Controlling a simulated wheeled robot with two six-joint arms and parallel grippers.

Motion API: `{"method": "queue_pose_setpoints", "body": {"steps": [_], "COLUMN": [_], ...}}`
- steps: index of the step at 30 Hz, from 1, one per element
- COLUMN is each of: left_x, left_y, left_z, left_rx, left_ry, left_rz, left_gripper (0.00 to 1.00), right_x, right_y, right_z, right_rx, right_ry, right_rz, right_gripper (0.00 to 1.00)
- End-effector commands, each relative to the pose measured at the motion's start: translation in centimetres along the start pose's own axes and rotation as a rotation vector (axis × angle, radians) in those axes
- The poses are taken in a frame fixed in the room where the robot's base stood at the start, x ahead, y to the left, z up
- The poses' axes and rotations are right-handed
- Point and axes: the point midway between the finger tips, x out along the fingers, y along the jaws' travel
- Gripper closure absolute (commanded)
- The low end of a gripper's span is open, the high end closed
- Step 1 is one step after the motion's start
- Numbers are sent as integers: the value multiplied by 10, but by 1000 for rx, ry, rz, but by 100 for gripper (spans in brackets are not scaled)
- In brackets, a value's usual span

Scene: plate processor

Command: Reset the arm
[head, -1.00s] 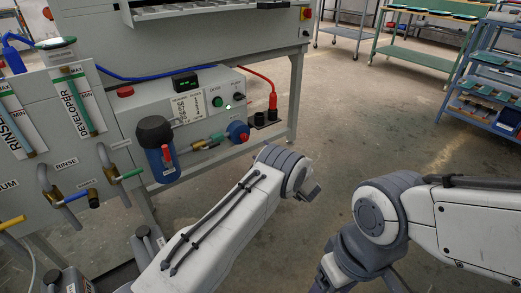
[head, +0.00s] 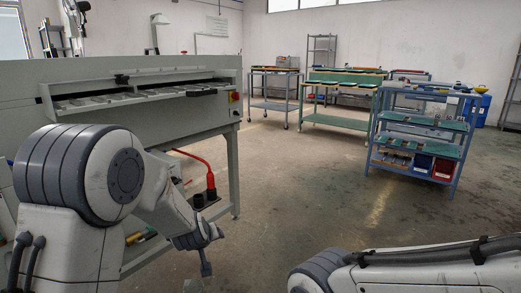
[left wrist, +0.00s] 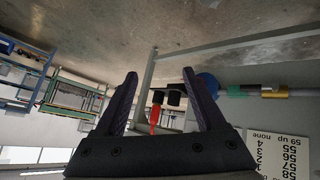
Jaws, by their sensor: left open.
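My left arm (head: 95,180) stands bent at the left of the head view, in front of the plate processor (head: 160,112). My left gripper (left wrist: 159,74) shows in the left wrist view with its two dark fingers spread apart and nothing between them. In that upside-down view the red plug (left wrist: 155,113) and its dark sockets appear beyond the gap between the fingers, apart from them. My right arm (head: 430,268) lies low along the bottom right of the head view. Its gripper is out of the picture.
The processor's grey leg and red cable (head: 210,180) are close to my left arm. A blue shelf cart (head: 420,145) with bins stands to the right. A green bench (head: 340,118) and a grey trolley (head: 274,103) are farther back. The floor (head: 300,185) between is clear.

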Motion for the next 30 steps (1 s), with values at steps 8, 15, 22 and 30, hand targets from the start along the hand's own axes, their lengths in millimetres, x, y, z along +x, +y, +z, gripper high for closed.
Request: {"method": "queue_pose_setpoints", "body": {"steps": [8, 15, 22, 30], "left_x": [-92, -142, -178, -222], "left_y": [-56, -92, -72, -27], "left_z": [89, 138, 163, 188], "left_rx": [231, 352, 479, 642], "left_ry": [-321, -486, -573, -646], "left_rz": [-46, -87, -47, 45], "left_gripper": [28, 28, 28, 28], "right_x": [0, 0, -6, -15], "right_y": [0, 0, 0, -1], "right_z": [0, 0, 0, -1], "right_rx": [0, 0, 0, 0], "right_ry": [0, 0, 0, 0], "right_rz": [0, 0, 0, 0], "right_gripper": [28, 28, 28, 28]}}
